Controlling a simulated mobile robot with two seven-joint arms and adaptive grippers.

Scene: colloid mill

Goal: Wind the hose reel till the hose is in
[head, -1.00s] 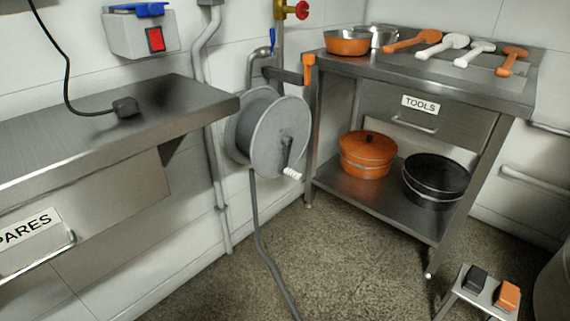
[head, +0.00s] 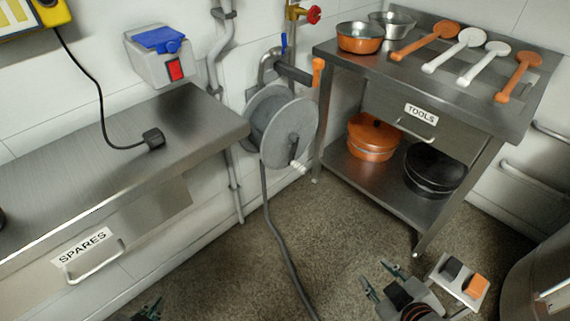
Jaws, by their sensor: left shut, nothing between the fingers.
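The grey hose reel (head: 287,133) is mounted on the wall between the two steel benches. Its crank has a pale grip (head: 298,167) at the lower right of the disc. The grey hose (head: 275,232) hangs from the reel and runs over the floor past the bottom edge. My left gripper (head: 150,309) is partly in view at the bottom left, shut and empty, far from the reel. My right gripper (head: 381,276) is at the bottom, its fingers apart and empty, below and right of the reel. Neither gripper touches the reel or hose.
The SPARES bench (head: 120,150) juts out left of the reel. The TOOLS table (head: 440,85) stands to the right with pans and ladles. A small stand (head: 457,279) with black and orange blocks is beside my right gripper.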

